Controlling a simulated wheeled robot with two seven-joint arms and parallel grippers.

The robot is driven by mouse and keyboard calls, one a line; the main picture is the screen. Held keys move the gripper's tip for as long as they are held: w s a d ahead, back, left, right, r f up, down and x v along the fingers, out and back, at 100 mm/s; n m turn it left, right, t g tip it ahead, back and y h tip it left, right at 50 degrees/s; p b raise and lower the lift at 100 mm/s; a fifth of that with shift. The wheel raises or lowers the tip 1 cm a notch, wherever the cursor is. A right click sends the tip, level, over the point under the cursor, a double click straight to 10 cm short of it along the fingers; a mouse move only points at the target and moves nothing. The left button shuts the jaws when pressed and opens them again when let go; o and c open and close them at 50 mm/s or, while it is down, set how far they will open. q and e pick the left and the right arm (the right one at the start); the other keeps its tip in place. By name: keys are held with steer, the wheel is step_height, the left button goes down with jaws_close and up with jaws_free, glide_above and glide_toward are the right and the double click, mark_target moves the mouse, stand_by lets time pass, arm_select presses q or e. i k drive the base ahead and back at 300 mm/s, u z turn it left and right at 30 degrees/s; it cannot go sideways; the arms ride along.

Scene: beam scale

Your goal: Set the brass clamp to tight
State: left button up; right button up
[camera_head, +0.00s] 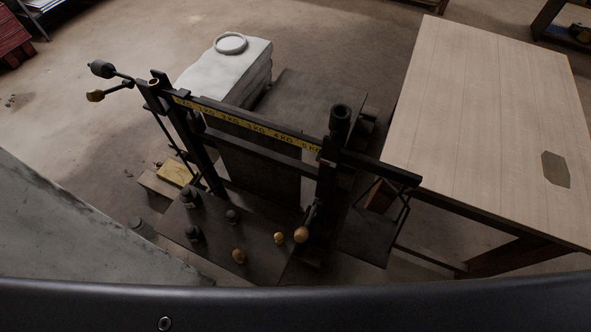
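The beam scale (252,135) stands in the middle, its dark beam carrying a yellow strip marked in KG. A brass-coloured knob (95,96) sits at the far left end of the beam, beside a dark counterweight (102,69). A small brass ring (154,82) shows at the top of the left post. I cannot tell for certain which brass part is the clamp, or whether it is tight or loose. A lever with a round orange-brown knob (301,235) hangs at the right post. Neither of my grippers is in view.
White sacks (225,75) lie behind at the left. A wooden table (480,110) stands at the right. A grey surface (70,240) fills the lower left.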

mark_target(95, 95)
steer(key=z, duration=0.35)
steer(key=k, duration=0.15)
steer(key=u, duration=1.5)
